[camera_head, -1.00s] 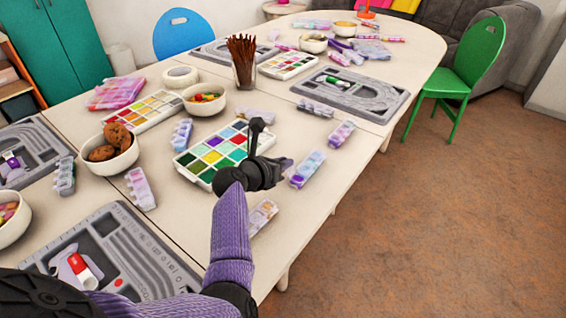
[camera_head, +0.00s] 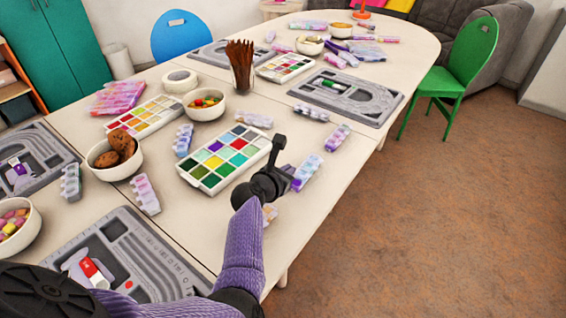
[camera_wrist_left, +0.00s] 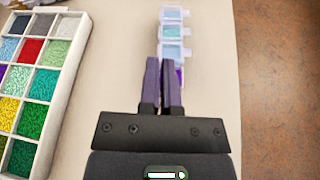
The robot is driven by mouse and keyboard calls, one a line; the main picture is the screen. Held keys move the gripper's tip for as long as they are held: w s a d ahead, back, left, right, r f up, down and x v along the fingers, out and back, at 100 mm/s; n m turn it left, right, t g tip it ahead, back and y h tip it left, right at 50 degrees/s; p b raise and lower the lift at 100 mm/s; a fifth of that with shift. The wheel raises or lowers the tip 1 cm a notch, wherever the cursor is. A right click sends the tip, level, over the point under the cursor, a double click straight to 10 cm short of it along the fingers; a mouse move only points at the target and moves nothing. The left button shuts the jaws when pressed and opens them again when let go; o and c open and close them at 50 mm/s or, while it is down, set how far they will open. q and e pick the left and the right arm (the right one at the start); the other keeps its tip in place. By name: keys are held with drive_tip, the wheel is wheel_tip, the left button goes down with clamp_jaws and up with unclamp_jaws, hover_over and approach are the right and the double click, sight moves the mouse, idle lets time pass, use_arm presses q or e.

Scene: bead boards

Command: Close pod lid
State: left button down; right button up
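A strip of small clear pods (camera_head: 308,172) lies near the table's right edge, with pale blue and purple contents. It also shows in the left wrist view (camera_wrist_left: 172,33), running away from me under my fingers. I cannot tell which of its lids stand open. My left gripper (camera_head: 291,176) is over the strip's near end, its purple fingertips (camera_wrist_left: 160,62) almost together with nothing visible between them. The fingers partly hide the near pods, including a purple one. Whether they touch a lid is unclear. My right gripper is out of view.
A bead palette (camera_head: 189,170) lies just left of the gripper. Another pod strip (camera_head: 270,213) is partly hidden by my arm. A grey bead board (camera_head: 375,117) lies farther back. The table's edge is close on the right, with open floor beyond.

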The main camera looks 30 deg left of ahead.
use_arm(q)
drive_tip(key=shift+d+f+m+y+p, duration=0.2)
drive_tip(key=shift+d+m+y+p, duration=0.25)
drive_tip(key=shift+d+m+y, duration=0.5)
drive_tip(key=shift+a, duration=0.2)
drive_tip(key=c, duration=0.8)
unclamp_jaws()
